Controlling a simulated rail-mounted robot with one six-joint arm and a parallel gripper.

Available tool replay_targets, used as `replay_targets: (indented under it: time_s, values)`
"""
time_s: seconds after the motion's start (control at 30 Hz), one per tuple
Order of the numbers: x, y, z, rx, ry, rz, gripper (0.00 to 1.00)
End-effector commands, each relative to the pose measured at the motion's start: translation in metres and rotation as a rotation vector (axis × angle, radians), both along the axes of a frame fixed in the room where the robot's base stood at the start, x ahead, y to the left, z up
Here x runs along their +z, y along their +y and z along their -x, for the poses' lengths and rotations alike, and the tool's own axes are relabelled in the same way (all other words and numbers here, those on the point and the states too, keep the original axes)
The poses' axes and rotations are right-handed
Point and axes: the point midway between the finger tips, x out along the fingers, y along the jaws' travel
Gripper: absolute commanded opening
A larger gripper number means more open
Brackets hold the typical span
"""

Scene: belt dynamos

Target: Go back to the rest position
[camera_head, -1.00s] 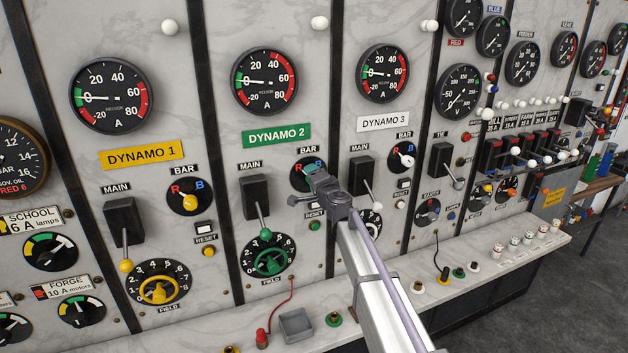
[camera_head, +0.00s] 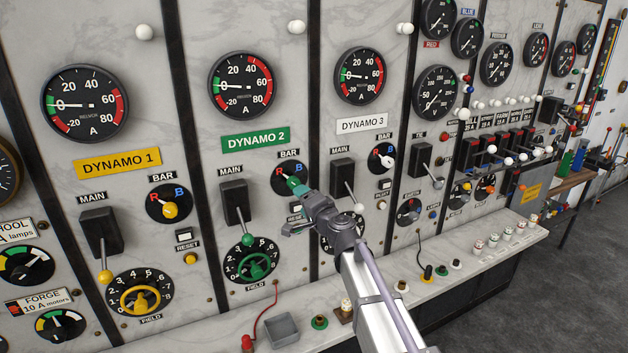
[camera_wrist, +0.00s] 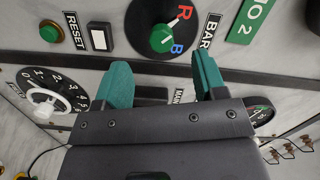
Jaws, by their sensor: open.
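My gripper (camera_head: 293,208) is open and empty in front of the DYNAMO 2 panel, at the lower right of its BAR switch. Its two teal-padded fingers (camera_wrist: 164,82) stand wide apart in the wrist view. The green BAR knob (camera_wrist: 162,39) shows beyond and between the fingertips on its black dial marked R and B, apart from them. In the head view the fingers hide part of this dial (camera_head: 280,178). My arm reaches up from the bottom of the head view. No marker of a rest position shows.
The DYNAMO 2 MAIN lever (camera_head: 236,203) and green field wheel (camera_head: 256,266) are left of my gripper. The DYNAMO 3 MAIN lever (camera_head: 343,180) is close on its upper right. A marble ledge (camera_head: 455,262) with small knobs and a grey tray (camera_head: 282,330) runs below.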

Motion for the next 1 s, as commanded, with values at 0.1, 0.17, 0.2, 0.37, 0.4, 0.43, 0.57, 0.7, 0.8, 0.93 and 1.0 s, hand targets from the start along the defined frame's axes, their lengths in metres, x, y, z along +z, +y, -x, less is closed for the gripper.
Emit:
replay_targets:
  time_s: [0.1,0.17,0.2,0.37,0.4,0.43,0.57,0.7,0.8,0.93,1.0]
  values:
    - [-0.039,0.021,0.063,0.278,0.043,0.253,0.65]
    - [-0.084,0.012,0.104,0.41,0.115,0.434,0.65]
    - [-0.115,-0.001,0.131,0.481,0.181,0.55,0.65]
    - [-0.216,-0.087,0.224,0.626,0.511,0.951,0.65]
    - [-0.237,-0.113,0.247,0.633,0.604,1.035,0.65]
    - [-0.25,-0.132,0.263,0.634,0.672,1.092,0.65]
    - [-0.294,-0.201,0.318,0.59,0.9,1.264,0.65]
    - [-0.315,-0.225,0.327,0.542,0.939,1.273,0.65]
    - [-0.311,-0.227,0.325,0.538,0.94,1.269,0.65]
    - [-0.309,-0.226,0.325,0.538,0.938,1.27,0.65]
    - [-0.309,-0.226,0.324,0.538,0.937,1.269,0.65]
